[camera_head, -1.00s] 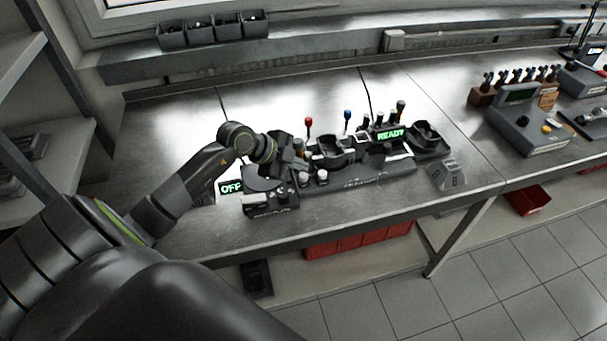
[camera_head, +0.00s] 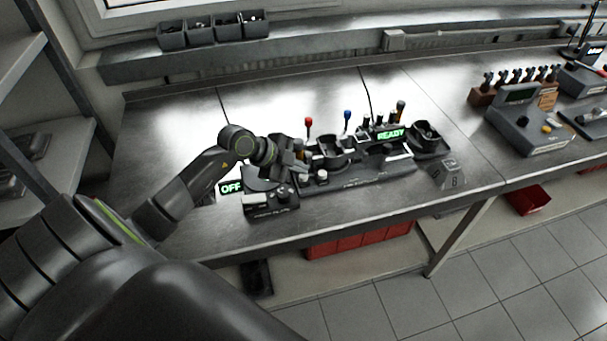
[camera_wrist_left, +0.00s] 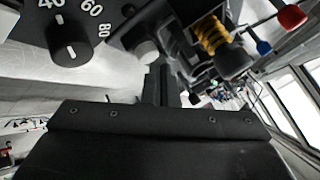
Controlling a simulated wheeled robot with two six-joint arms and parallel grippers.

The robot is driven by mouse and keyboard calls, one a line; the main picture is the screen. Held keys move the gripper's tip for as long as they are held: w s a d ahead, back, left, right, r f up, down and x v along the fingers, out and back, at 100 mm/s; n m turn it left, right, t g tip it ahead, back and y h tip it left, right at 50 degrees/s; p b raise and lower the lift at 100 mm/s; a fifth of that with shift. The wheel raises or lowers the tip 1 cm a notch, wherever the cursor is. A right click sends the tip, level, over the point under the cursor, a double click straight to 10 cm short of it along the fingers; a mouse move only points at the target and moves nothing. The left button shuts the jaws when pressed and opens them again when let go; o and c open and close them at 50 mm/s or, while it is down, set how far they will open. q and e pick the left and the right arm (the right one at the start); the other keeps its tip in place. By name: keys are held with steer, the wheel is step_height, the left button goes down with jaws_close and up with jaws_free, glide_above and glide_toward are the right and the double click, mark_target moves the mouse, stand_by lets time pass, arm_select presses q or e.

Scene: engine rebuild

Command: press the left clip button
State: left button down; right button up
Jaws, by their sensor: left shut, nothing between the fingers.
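The clip fixture (camera_head: 375,175) is a long dark base on the bench beside a green READY display (camera_head: 391,134). One pale round button (camera_head: 322,176) shows at its front edge. The left one is hidden behind my left gripper (camera_head: 302,170) in the head view. In the left wrist view, a grey round button-like cap (camera_wrist_left: 146,51) sits right at the tips of my shut, empty left gripper (camera_wrist_left: 162,72). I cannot tell whether they touch or whether the cap is pressed down. My right gripper is not in view.
A dial box (camera_head: 270,203) with an OFF display (camera_head: 231,187) stands left of the fixture; its knob (camera_wrist_left: 70,48) is close in the wrist view. A red-topped lever (camera_head: 308,122) and a blue-topped lever (camera_head: 347,116) rise behind. The bench's left back is clear.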

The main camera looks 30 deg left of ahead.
mark_target(299, 176)
arm_select(q)
steer(key=shift+f, duration=0.5)
stand_by(0.3)
stand_by(0.4)
steer(key=shift+r+p, duration=0.95)
steer(key=shift+p, duration=0.1)
step_height(299, 176, up, 5)
steer(key=p, duration=0.5)
steer(key=shift+p, duration=0.4)
